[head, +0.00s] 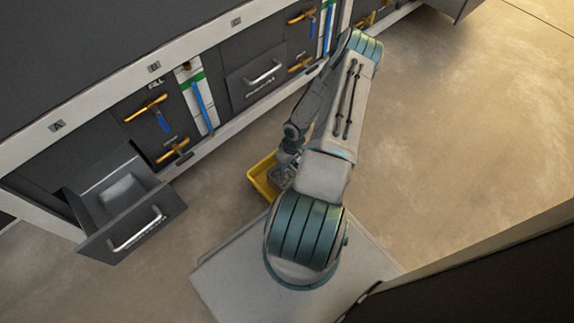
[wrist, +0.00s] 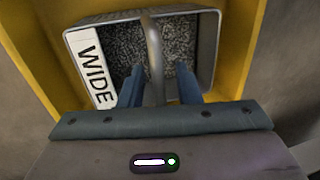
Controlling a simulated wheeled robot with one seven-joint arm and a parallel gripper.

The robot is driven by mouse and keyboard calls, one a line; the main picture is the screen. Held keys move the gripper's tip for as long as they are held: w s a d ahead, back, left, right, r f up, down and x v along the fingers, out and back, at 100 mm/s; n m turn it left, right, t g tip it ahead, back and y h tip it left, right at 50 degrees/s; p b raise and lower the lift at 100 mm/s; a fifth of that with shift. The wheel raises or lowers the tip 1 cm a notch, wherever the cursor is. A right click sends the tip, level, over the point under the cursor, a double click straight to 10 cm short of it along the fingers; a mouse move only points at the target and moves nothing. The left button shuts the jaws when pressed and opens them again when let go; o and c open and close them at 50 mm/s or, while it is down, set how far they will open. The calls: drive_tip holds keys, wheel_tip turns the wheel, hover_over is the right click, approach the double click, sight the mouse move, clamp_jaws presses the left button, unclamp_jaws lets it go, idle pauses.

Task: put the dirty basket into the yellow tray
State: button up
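The dirty basket (wrist: 212,52) is a grey metal bin of dark speckled material with a white "WIDE" label and an upright metal handle (wrist: 153,45). In the wrist view it lies within the outline of the yellow tray (wrist: 25,45); whether it rests on the tray's floor is hard to tell. My gripper (wrist: 160,72) is open, its two blue fingers apart on either side of the handle with gaps showing. In the head view the yellow tray (head: 260,181) is on the floor, partly hidden by my arm, with a bit of the basket (head: 281,176) visible.
An open drawer (head: 132,240) with a silver handle juts from the dark cabinet at the left. Another drawer (head: 255,80) is shut. Yellow-handled valves (head: 147,108) line the cabinet front. Open floor (head: 470,130) lies to the right.

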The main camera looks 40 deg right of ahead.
wheel_tip(320, 180, up, 26)
drive_tip(key=w+r+g+h+p, duration=0.1)
drive_tip(key=w+h+p, duration=0.2)
drive_tip(key=p, duration=0.3)
drive_tip(key=a+r+h, duration=0.1)
drive_tip(key=a+r, duration=0.2)
drive_tip(key=r, duration=0.4)
drive_tip(key=a+r, duration=0.3)
drive_tip(key=r, duration=0.3)
drive_tip(key=s+a+r+t+y, duration=0.1)
drive_tip(key=s+a+r+t, duration=0.1)
drive_tip(key=s+a+r, duration=0.9)
drive_tip(key=a+r, duration=0.4)
drive_tip(key=a, duration=0.1)
drive_tip(key=shift+s+a+r+y, duration=0.2)
drive_tip(key=shift+r+y, duration=0.05)
drive_tip(key=shift+y, duration=0.15)
drive_tip(key=shift+m, duration=0.3)
